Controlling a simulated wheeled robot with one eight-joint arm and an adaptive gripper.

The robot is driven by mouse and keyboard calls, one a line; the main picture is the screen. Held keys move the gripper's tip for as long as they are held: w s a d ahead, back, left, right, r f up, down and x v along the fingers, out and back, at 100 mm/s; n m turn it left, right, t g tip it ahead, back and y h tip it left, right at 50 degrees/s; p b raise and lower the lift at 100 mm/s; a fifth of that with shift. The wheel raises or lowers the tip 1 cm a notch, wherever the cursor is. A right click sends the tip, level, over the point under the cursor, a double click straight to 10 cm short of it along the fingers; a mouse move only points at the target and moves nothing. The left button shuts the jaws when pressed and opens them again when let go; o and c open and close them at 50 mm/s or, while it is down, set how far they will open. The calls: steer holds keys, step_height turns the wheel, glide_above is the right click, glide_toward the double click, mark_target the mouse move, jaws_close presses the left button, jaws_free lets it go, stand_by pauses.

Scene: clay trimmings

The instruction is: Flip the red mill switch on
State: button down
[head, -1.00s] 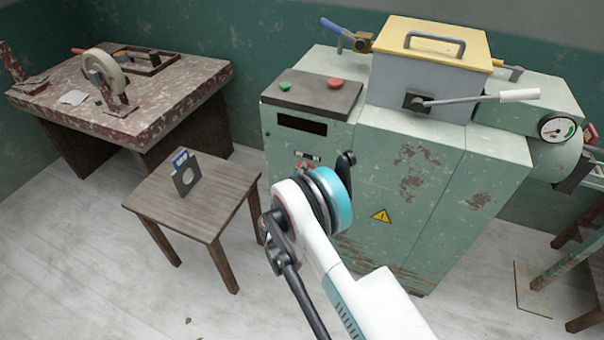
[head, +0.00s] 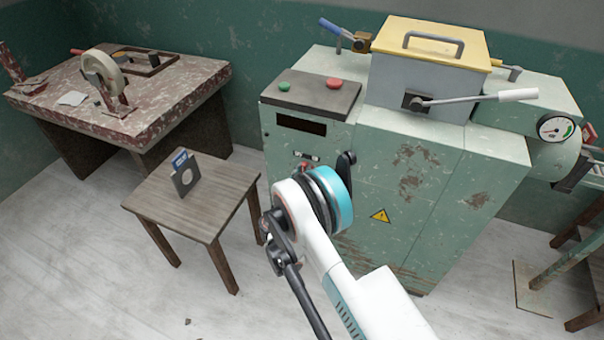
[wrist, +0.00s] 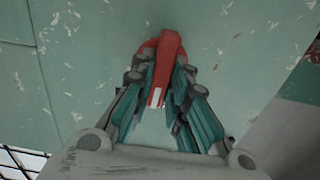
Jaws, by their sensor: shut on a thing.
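The red mill switch (wrist: 168,50) shows in the wrist view as a red lever with a white mark on its end, set on a round red base on the green cabinet face. My gripper (wrist: 163,72) has its fingers on both sides of the lever and is shut on it. In the head view only a small red part of the switch (head: 309,164) shows above my arm, on the front of the green mill cabinet (head: 400,180). My arm hides the fingers there. The switch's on and off marks cannot be read.
On the cabinet top are a green button (head: 284,86), a red button (head: 334,83) and a yellow-lidded box (head: 432,38) with a white-gripped lever (head: 518,95). A small wooden stool (head: 207,217) stands left of my arm. The floor before it is clear.

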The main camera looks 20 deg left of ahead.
mark_target(308, 146)
steer(key=shift+d+f+m, duration=0.1)
steer(key=shift+m, duration=2.05)
steer(key=shift+d+f+m, duration=0.1)
steer(key=shift+m, duration=2.05)
steer(key=c, duration=1.6)
jaws_free()
steer(key=shift+o, duration=0.2)
step_height(308, 146, up, 10)
steer(key=shift+r, duration=0.1)
